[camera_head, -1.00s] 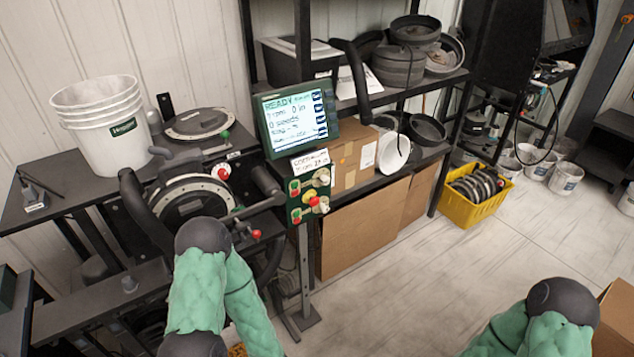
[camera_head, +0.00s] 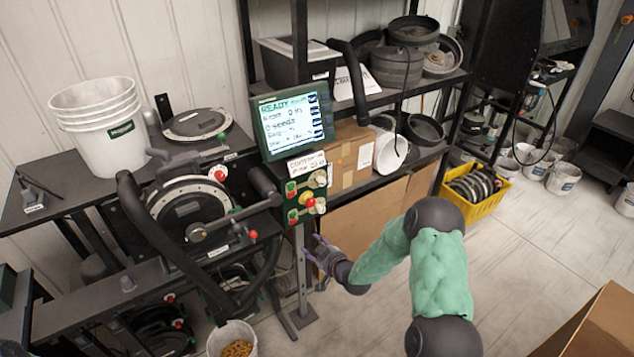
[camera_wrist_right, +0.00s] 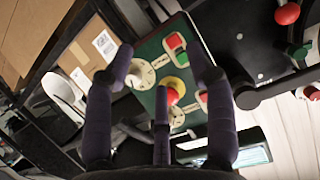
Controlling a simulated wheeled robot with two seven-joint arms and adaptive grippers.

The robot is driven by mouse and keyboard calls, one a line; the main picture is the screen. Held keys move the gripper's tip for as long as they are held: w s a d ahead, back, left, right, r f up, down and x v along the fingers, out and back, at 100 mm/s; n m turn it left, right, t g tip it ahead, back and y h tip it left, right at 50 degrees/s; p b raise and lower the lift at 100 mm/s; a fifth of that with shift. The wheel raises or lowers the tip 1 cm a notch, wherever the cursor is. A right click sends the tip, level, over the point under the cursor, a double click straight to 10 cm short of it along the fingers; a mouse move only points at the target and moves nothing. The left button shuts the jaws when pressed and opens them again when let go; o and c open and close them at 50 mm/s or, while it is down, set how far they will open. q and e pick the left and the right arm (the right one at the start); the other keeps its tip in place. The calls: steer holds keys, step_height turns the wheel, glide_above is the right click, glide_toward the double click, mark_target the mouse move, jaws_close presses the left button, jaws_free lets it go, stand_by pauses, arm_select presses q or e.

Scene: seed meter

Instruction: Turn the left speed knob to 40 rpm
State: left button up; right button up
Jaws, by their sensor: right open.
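The green control panel (camera_head: 305,194) stands on a post below the screen. It bears red and green push buttons (camera_head: 292,187), a red stop button on yellow (camera_head: 310,201) and two pale round knobs, one upper (camera_head: 319,179) and one lower (camera_head: 320,206). I cannot tell which is the left one. In the right wrist view the panel (camera_wrist_right: 150,48) appears upside down, with the lower knob (camera_wrist_right: 140,74) and upper knob (camera_wrist_right: 176,117) between or behind the fingers. My right gripper (camera_head: 318,250) is open and empty, below the panel and apart from it. My left gripper is out of view.
The screen (camera_head: 292,121) reads READY; its small figures are unclear. The seed meter disc (camera_head: 190,205) and a black hose lie left of the panel. Shelves and cardboard boxes (camera_head: 352,155) stand behind and right.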

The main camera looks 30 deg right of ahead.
mark_target(323, 183)
steer(key=w+d+r+n+t, duration=0.2)
steer(key=d+r+n+t, duration=0.15)
steer(key=d+r, duration=0.8)
steer(key=shift+m+t+h, duration=0.4)
steer(key=shift+m+t, duration=0.05)
steer(key=w, duration=0.3)
steer(key=w+a+r, duration=0.1)
steer(key=w, duration=0.3)
steer(key=w+r, duration=0.1)
steer(key=w, duration=0.3)
steer(key=shift+a+r, duration=0.1)
steer(key=shift+a, duration=0.05)
steer(key=shift+c, duration=0.3)
jaws_close()
